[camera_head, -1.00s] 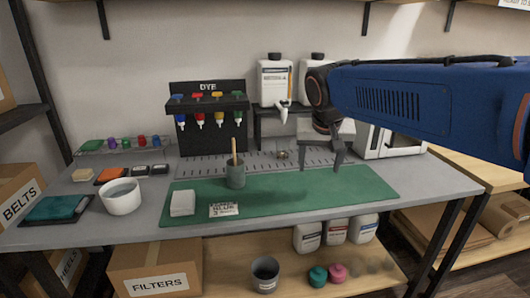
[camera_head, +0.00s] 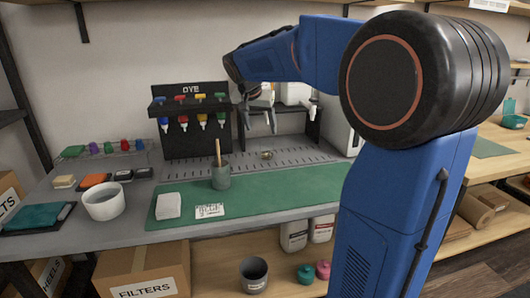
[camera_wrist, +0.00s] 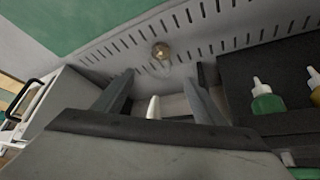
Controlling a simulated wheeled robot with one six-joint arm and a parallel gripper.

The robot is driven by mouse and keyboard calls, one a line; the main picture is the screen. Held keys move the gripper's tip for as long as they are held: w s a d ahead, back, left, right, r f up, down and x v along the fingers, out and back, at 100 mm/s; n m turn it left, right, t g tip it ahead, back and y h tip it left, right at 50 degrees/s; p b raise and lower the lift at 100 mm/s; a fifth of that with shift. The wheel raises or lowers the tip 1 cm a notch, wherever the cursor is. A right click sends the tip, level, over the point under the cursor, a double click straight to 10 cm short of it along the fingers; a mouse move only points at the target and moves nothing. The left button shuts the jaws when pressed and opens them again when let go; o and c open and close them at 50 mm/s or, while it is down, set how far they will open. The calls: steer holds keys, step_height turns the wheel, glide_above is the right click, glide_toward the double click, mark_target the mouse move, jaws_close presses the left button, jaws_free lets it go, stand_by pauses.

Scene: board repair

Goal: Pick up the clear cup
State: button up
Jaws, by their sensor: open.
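I cannot make out a clear cup with certainty. A faint see-through outline shows just below a small brass round fitting (camera_wrist: 160,50) in the wrist view, and it may be the cup. The fitting also shows on the slotted grey strip in the head view (camera_head: 267,155). My gripper (camera_head: 258,122) is open in front of the shelf with the white jugs, above the back of the bench. In the wrist view my gripper (camera_wrist: 158,82) has its fingers spread, with a white spout (camera_wrist: 153,107) visible between them.
The dye rack (camera_head: 195,142) stands close left of my gripper. A green mat (camera_head: 275,190) holds a grey pot (camera_head: 221,178) with a stick, a white block (camera_head: 168,206) and a card. A white bowl (camera_head: 104,204) stands at the left. The mat's right part looks clear.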

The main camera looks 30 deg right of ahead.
mark_target(267, 148)
steer(key=x, duration=0.8)
steer(key=shift+f, duration=0.1)
steer(key=shift+x, duration=2.7)
steer(key=shift+s, duration=0.1)
steer(key=c, duration=1.1)
